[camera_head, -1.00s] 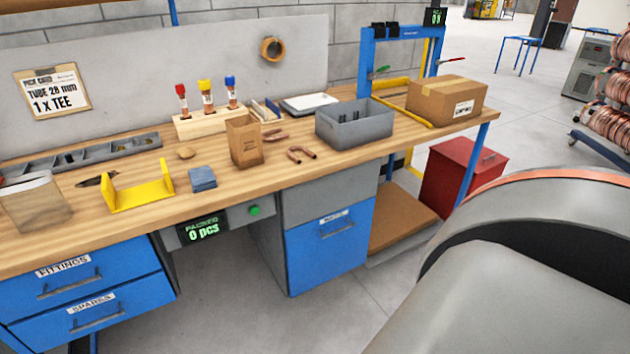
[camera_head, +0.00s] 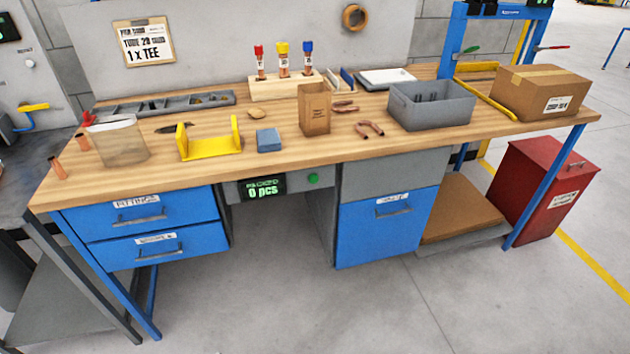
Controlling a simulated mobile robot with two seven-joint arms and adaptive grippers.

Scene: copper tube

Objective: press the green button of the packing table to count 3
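The green button (camera_head: 313,179) sits on the grey panel under the front edge of the packing table (camera_head: 240,176). Just left of it, a small display (camera_head: 262,188) reads 0 pcs in green. Nothing stands in front of the button. Neither of my grippers shows in the head view.
Blue drawers (camera_head: 150,243) are below the table at left and a blue cabinet (camera_head: 385,229) is right of the button. The tabletop holds a yellow holder (camera_head: 211,148), paper bag (camera_head: 315,110), grey bin (camera_head: 432,113) and cardboard box (camera_head: 541,92). The floor in front is clear.

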